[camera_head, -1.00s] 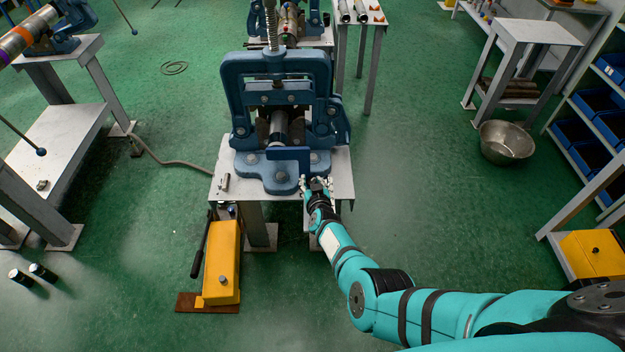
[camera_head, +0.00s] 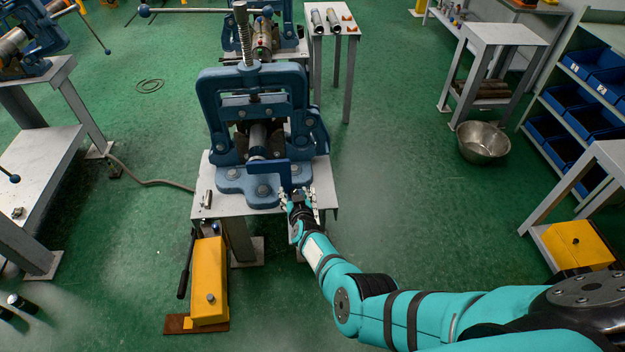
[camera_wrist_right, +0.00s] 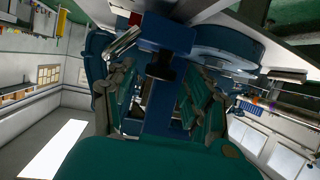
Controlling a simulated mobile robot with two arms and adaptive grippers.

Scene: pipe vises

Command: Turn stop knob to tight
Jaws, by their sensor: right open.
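The blue pipe vise (camera_head: 207,105) stands on a small metal table, with a flat blue stop plate (camera_head: 272,172) at its front. My right gripper (camera_head: 298,192) is at the front right of the vise base, beside the plate's right edge. In the right wrist view, a dark knob-like part (camera_wrist_right: 161,66) sticks out under a blue block (camera_wrist_right: 165,35). The open green-padded fingers of my right gripper (camera_wrist_right: 165,105) lie on either side of it, with a gap visible. In the head view the knob cannot be made out. My left gripper is not in view.
The metal table (camera_head: 325,190) has a little free top at its right. A yellow pump (camera_head: 210,285) stands on the floor at the front left. A metal bowl (camera_head: 483,142) and shelves with blue bins (camera_head: 565,110) are at the right. The green floor between is clear.

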